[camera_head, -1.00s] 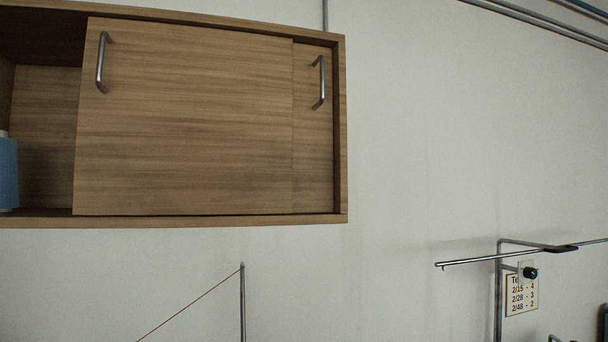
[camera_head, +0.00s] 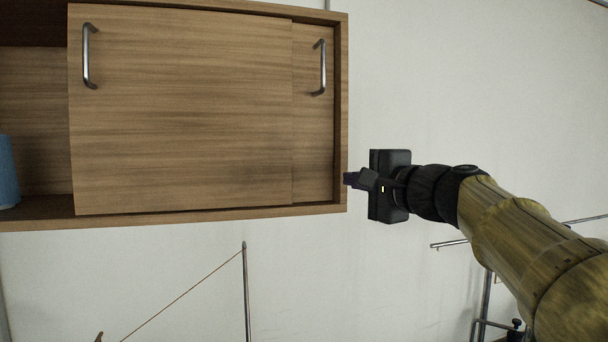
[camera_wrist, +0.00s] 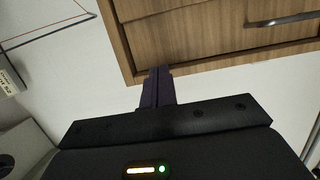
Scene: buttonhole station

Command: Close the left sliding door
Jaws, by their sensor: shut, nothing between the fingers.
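The wooden wall cabinet (camera_head: 215,221) has two sliding doors with metal bar handles. The left sliding door (camera_head: 180,120) stands in front and overlaps most of the right door (camera_head: 313,150); the cabinet's left end is open. Its handle (camera_head: 88,56) is near its upper left edge. The right door's handle (camera_head: 321,67) is near the cabinet's right end. My gripper (camera_head: 352,179) is shut and empty at the cabinet's lower right corner. In the wrist view its dark fingers (camera_wrist: 158,82) point at the cabinet edge, with one handle (camera_wrist: 283,19) at upper right. I cannot tell whether they touch the cabinet.
A blue cylindrical object (camera_head: 7,172) stands in the open left part of the cabinet. A thin metal post (camera_head: 246,290) with a thread rises below the cabinet. A metal rod stand (camera_head: 486,300) is behind my arm at lower right. The wall before the doors is clear.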

